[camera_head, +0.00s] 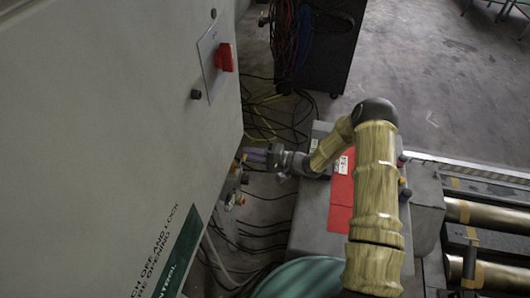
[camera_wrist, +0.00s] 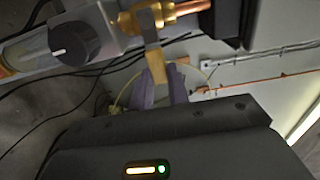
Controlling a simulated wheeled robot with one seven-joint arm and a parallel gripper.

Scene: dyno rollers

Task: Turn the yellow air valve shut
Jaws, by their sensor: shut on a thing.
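In the wrist view the yellow valve handle (camera_wrist: 155,64) is a flat bar that hangs down from a brass fitting (camera_wrist: 150,19) on a pipe. The purple fingers of my gripper (camera_wrist: 160,90) are shut on its lower end, one on each side. In the head view my gripper (camera_head: 255,156) reaches left to the side of the big grey cabinet (camera_head: 110,110). The valve handle is too small and covered there to make out well.
A black round knob (camera_wrist: 73,42) sits on the same pipe line, left of the valve. Loose cables (camera_head: 265,215) hang and lie below my gripper. A red switch (camera_head: 223,58) is on the cabinet. A grey box with a red panel (camera_head: 341,190) stands under my arm.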

